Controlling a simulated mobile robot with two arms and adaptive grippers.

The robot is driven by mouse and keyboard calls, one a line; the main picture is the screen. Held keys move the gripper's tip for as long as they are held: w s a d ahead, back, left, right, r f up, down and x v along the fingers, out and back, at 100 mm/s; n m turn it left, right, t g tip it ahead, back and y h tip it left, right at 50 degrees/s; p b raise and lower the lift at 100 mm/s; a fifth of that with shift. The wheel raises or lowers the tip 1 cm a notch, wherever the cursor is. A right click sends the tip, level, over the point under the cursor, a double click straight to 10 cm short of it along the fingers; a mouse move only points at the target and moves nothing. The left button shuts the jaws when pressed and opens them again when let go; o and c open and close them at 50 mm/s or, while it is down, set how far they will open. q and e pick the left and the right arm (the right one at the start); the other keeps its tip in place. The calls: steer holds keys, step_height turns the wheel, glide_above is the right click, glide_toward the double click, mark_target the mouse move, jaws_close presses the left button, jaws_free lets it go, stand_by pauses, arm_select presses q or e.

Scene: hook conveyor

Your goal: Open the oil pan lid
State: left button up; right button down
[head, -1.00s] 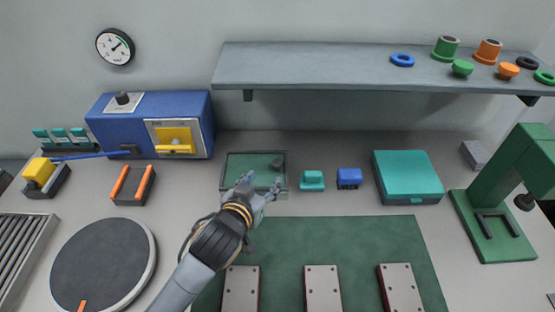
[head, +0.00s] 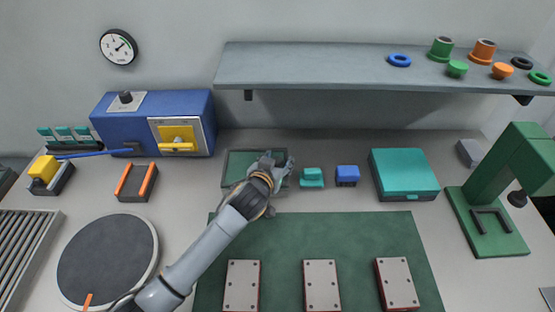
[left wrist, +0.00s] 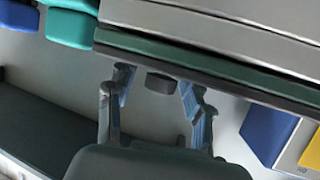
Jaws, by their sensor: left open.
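The oil pan (head: 231,185) is a shallow grey tray with a dark green lid (head: 238,164), flat and closed, at the back middle of the bench. My left gripper (head: 278,161) is over the lid's right part and hides the knob in the head view. In the left wrist view the dark round knob (left wrist: 160,84) stands out from the lid (left wrist: 215,66). The knob lies between the two spread fingers, with a gap visible on each side. My left gripper is open and holds nothing. My right gripper is not in view.
A teal block (head: 312,177) and a blue block (head: 347,176) stand just right of the pan. A teal-lidded case (head: 403,173) is farther right. A blue machine (head: 160,115) stands behind left. A shelf (head: 330,68) overhangs the back. The green mat (head: 330,235) lies in front.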

arm_select(q)
steer(key=shift+c, duration=0.4)
jaws_close()
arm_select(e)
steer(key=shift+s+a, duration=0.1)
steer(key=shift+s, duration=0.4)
arm_select(q)
steer(key=shift+r, duration=0.2)
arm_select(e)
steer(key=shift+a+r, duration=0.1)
